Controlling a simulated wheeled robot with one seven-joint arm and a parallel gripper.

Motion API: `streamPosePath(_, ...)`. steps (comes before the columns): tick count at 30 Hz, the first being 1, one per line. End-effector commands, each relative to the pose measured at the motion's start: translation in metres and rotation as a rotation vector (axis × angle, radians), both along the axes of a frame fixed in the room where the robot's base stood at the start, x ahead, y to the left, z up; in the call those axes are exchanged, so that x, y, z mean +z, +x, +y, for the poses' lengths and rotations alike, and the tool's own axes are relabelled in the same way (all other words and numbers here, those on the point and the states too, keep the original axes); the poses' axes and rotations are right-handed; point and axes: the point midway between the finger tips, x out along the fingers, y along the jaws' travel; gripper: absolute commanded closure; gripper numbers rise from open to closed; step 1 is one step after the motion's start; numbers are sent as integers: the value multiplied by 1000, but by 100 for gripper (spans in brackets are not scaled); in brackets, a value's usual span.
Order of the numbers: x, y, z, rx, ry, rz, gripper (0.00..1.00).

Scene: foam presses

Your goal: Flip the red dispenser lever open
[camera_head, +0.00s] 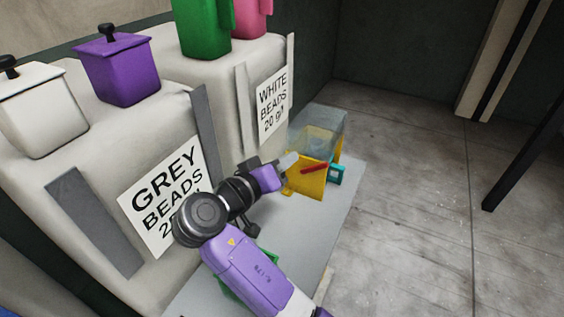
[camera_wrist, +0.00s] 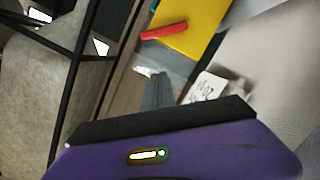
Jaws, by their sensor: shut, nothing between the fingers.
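The red lever (camera_head: 314,168) lies across the upper front of the yellow dispenser (camera_head: 306,184), tilted slightly up to the right in the head view. In the wrist view the red lever (camera_wrist: 164,33) crosses the edge of the yellow panel (camera_wrist: 198,22). My gripper (camera_head: 289,160) is just left of the lever in the head view. In the wrist view my gripper (camera_wrist: 157,78) has its fingers together, with nothing between them. A gap shows between the fingertips and the lever there.
A clear hopper (camera_head: 325,125) tops the dispenser, and a teal part (camera_head: 337,174) sits at its right. Large bead sacks labelled grey (camera_head: 165,190) and white (camera_head: 273,100) stand at left, with coloured canisters on top. The grey floor (camera_head: 420,190) at right is open.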

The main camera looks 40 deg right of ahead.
Motion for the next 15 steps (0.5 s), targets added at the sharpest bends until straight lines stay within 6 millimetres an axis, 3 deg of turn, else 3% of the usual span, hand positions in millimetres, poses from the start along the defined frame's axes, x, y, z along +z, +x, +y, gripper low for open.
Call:
streamPosePath(9,-10,11,-61,-2,0,2,100)
streamPosePath(15,-33,-7,-65,0,0,4,100)
